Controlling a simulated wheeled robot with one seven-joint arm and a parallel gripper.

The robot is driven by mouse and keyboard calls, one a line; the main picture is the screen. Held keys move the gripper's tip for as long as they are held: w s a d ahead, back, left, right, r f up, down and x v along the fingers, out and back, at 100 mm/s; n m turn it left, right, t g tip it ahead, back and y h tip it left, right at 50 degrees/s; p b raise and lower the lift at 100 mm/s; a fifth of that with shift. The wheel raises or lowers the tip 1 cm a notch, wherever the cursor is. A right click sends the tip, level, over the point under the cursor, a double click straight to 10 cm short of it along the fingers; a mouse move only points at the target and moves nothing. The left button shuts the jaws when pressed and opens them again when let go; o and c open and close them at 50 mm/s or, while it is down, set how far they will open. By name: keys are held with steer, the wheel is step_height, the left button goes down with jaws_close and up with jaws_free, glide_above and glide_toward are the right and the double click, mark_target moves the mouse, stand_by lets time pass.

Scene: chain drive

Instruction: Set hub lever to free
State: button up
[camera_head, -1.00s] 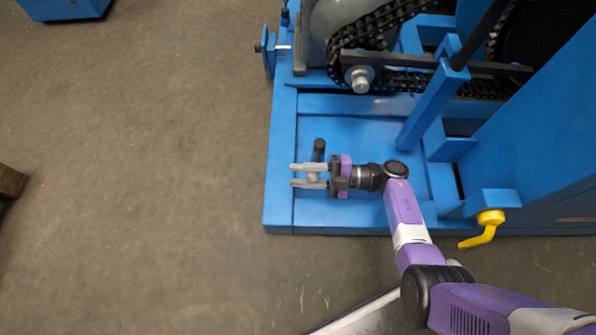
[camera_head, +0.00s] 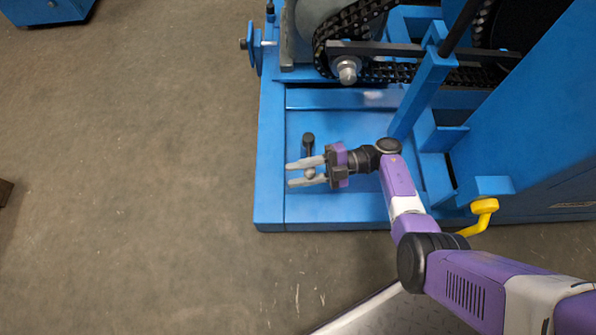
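My gripper (camera_head: 292,173) is over the blue base tray of the chain drive, its two grey fingers pointing left and apart. A small dark post with a black rounded top (camera_head: 308,141) stands just beyond the upper finger. A small round grey piece (camera_head: 310,173) shows between the fingers; I cannot tell whether it belongs to the post or the gripper, or whether it is touched. A yellow bent lever (camera_head: 483,208) hangs from a blue bracket at the right, well away from my gripper. No label shows which of these is the hub lever.
The chain (camera_head: 352,22) and its sprocket shaft (camera_head: 346,68) are above the tray. A slanted blue post (camera_head: 420,95) and the tall blue housing (camera_head: 530,145) stand to the right of my gripper. The concrete floor (camera_head: 130,180) at left is clear.

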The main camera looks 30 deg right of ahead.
steer(key=o, duration=0.3)
steer(key=shift+d, duration=0.1)
steer(key=v, duration=0.7)
steer(key=shift+d, duration=0.3)
steer(key=shift+s, duration=0.15)
